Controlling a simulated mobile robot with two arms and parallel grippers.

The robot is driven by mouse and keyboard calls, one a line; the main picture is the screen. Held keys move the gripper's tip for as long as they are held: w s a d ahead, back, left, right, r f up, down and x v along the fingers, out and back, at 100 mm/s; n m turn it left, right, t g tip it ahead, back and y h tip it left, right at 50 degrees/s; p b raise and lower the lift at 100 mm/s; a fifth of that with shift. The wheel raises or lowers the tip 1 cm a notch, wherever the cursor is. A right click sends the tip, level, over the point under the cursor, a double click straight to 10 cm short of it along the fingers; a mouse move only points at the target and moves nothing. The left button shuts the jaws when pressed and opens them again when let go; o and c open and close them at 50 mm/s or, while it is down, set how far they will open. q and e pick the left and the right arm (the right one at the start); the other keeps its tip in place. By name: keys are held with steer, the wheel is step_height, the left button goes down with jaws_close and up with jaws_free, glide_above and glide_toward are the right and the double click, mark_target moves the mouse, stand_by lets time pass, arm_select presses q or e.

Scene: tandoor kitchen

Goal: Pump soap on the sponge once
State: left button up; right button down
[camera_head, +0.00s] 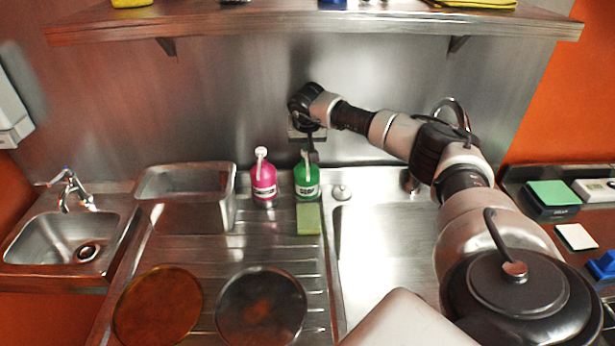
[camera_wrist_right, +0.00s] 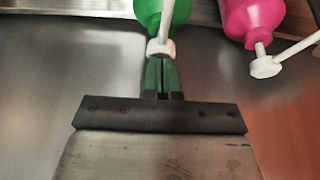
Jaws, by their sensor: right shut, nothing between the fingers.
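A green soap bottle (camera_head: 307,186) with a white pump stands upright on the steel drainboard. It also shows at the top of the right wrist view (camera_wrist_right: 153,12), its white pump head (camera_wrist_right: 160,48) at my fingertips. A flat green sponge (camera_head: 309,219) lies on the drainboard just in front of the bottle. My right gripper (camera_head: 313,155) is right at the pump top, pointing down; it also shows in the right wrist view (camera_wrist_right: 162,64). Its fingers are shut with nothing between them. Whether they touch the pump I cannot tell. My left gripper is not in view.
A pink soap bottle (camera_head: 264,184) stands close to the left of the green one. A steel bin (camera_head: 187,212) is further left. Two round pans (camera_head: 260,306) (camera_head: 157,304) lie in front. A sink basin (camera_head: 375,240) is to the right. A shelf (camera_head: 320,24) hangs above.

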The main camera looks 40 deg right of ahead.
steer(key=shift+f, duration=0.5)
steer(key=shift+s, duration=0.1)
steer(key=shift+r, duration=0.1)
steer(key=shift+r+p, duration=1.1)
steer(key=shift+r, duration=0.3)
steer(key=shift+r, duration=0.1)
step_height(320, 180, up, 6)
steer(key=p, duration=0.4)
